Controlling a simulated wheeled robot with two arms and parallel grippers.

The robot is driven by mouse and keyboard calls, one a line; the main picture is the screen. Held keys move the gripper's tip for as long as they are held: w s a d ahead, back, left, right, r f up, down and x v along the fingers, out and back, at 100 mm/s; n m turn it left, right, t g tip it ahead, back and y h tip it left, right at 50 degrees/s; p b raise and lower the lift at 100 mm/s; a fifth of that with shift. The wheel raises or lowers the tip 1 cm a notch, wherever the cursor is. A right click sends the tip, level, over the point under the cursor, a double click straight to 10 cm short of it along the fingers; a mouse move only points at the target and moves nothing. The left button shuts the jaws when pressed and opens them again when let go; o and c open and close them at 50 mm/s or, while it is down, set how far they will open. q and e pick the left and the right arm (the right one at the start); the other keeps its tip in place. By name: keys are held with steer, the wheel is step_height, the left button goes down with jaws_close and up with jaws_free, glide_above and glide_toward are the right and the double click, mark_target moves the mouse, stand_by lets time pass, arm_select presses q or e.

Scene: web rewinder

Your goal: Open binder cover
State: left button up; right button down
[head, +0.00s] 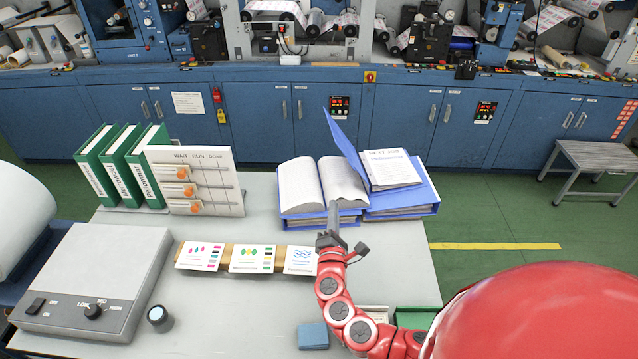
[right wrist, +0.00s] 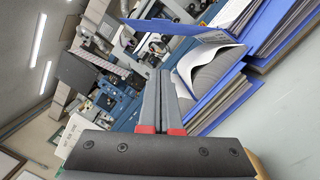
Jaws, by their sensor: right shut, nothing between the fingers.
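A blue binder (head: 405,205) lies at the back of the table with white sheets inside; the top sheet (head: 390,168) reads "NEXT JOB". Its blue cover (head: 343,138) stands raised and tilted to the left, over the right page of an open book (head: 300,187) with a blue cover beside it. My right gripper (head: 334,205) is shut and empty, pointing away at the front of the open book. In the right wrist view its fingers (right wrist: 165,75) are together, with the raised cover (right wrist: 175,32) beyond them. I cannot tell whether they touch the book. My left gripper is not in view.
Green binders (head: 122,165) and a wait/run/done board (head: 195,180) stand at the back left. Print cards (head: 250,258) lie in front of the book. A grey device (head: 95,280) fills the front left. A blue block (head: 313,336) lies at the front.

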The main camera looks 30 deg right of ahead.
steer(key=p+x, duration=0.1)
steer(key=x, duration=0.3)
steer(key=p+x, duration=0.1)
steer(key=x, duration=0.4)
steer(key=shift+w+d+r, duration=0.2)
steer(key=shift+r, duration=0.05)
steer(key=shift+s+d+r+p, duration=0.15)
steer(key=shift+d+r+p, duration=0.25)
steer(key=shift+d+p, duration=0.15)
steer(key=shift+s+d+r+p, duration=0.2)
steer(key=shift+d+r+p, duration=0.25)
steer(key=shift+p, duration=0.2)
steer(key=shift+s+d+r, duration=0.2)
steer(key=shift+s+d, duration=0.1)
steer(key=shift+d, duration=0.3)
steer(key=shift+w, duration=0.1)
